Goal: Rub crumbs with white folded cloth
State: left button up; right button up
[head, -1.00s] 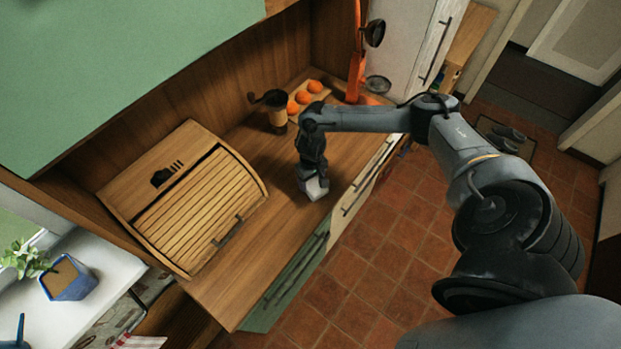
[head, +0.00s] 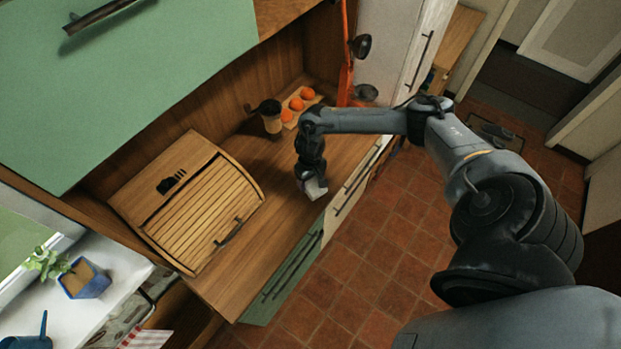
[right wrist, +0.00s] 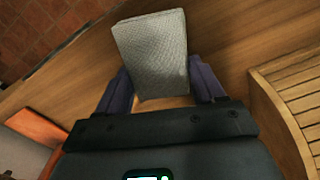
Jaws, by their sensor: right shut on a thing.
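The white folded cloth (head: 315,188) is at the wooden counter (head: 262,225), close to its front edge. My right gripper (head: 308,176) is shut on the cloth from above. In the right wrist view the cloth (right wrist: 152,50) looks grey-white and woven, and it sits between the two fingers of the gripper (right wrist: 160,90). Whether the cloth touches the counter I cannot tell. No crumbs can be made out in either view. My left gripper is not in view.
A wooden bread box (head: 200,208) stands left of the cloth. A grinder (head: 270,118), several oranges (head: 296,103) on a board and an orange stand (head: 345,60) are at the back. The counter's front edge drops to the tiled floor (head: 365,260). Bare counter lies between box and gripper.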

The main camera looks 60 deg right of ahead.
jog(key=shift+r+p, duration=1.1)
jog(key=shift+r, duration=0.05)
jog(key=shift+a, duration=0.1)
